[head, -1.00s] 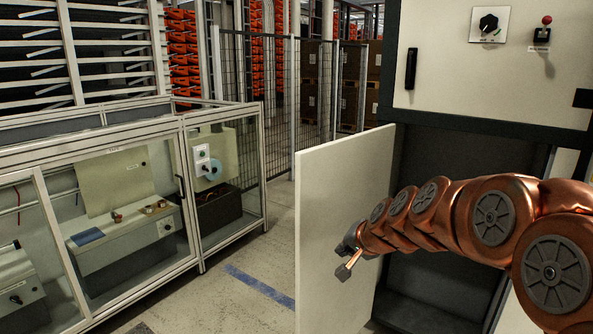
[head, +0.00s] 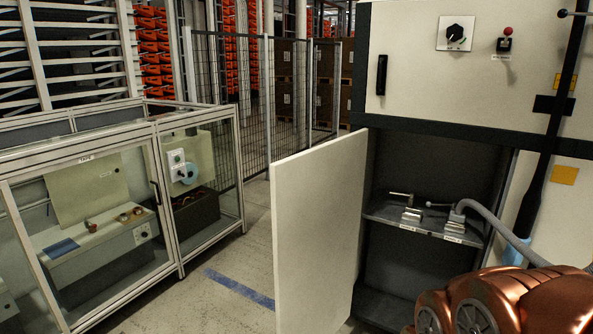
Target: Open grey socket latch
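Two grey metal sockets with lever latches sit on a shelf inside the open lower cabinet in the head view. The left socket (head: 411,214) has a lever handle (head: 400,195) sticking out to the left above it, and no hose. The right socket (head: 456,219) has a lever with a dark knob (head: 429,204) and a grey hose (head: 500,228) running from it. The labels below are too small to read, so I cannot tell which is called grey. My copper arm is at the bottom right, below and apart from the sockets. Only a small dark piece, perhaps my gripper (head: 408,328), shows at the bottom edge.
The open white cabinet door (head: 315,235) stands left of the sockets. The shelf (head: 385,216) has dark walls around it. Above is a white panel with a black knob (head: 455,33) and a red-topped switch (head: 505,38). A black pole (head: 545,150) stands at right. Glass cases (head: 90,220) stand at left.

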